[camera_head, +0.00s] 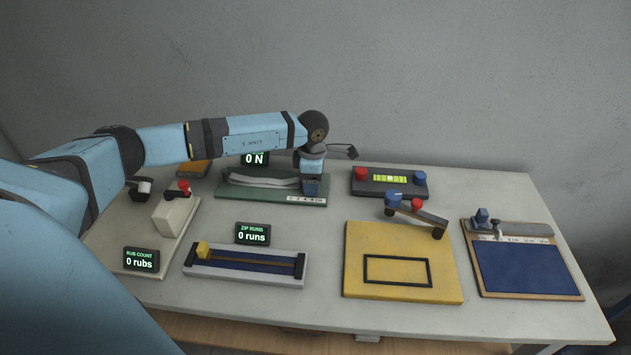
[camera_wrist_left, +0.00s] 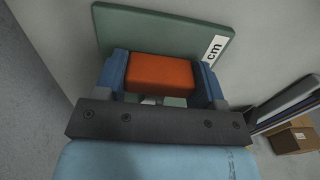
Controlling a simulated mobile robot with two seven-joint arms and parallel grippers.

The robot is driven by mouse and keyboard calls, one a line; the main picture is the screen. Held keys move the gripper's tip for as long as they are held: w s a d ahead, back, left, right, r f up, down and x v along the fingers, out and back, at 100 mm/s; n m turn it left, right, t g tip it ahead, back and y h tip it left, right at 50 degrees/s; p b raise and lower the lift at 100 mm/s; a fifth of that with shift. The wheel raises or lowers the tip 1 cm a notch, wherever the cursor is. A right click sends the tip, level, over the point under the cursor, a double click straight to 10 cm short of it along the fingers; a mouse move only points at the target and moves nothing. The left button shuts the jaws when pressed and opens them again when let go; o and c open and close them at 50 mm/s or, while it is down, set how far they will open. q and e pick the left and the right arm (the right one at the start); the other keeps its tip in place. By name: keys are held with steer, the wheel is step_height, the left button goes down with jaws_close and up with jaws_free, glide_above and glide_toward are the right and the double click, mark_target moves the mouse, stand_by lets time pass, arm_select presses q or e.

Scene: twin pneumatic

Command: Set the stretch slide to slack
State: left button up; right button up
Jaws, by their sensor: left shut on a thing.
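The stretch slide is a green board (camera_head: 262,198) at the back of the table, with a scale strip on its right end. A grey band (camera_head: 260,181) runs along it from the left towards my gripper and looks slightly curved. A small display above it reads 0 N (camera_head: 254,158). My left gripper (camera_head: 313,186) points down at the board's right end. In the left wrist view, its blue fingers are shut on an orange block (camera_wrist_left: 161,71) above the green board (camera_wrist_left: 165,30), beside a "cm" label. The gripper hides the block in the head view. My right gripper is not in view.
A zip track (camera_head: 246,278) and a rub station (camera_head: 165,245) stand in front. To the right are a red-and-blue-knobbed box (camera_head: 392,190), a yellow board (camera_head: 388,291) with a tilted bar, and a blue clipboard (camera_head: 530,268). The table's front strip is clear.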

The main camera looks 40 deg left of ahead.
arm_select(q)
steer(key=o, duration=1.3)
step_height(320, 180, up, 14)
steer(key=shift+f+b, duration=0.1)
steer(key=shift+b, duration=0.3)
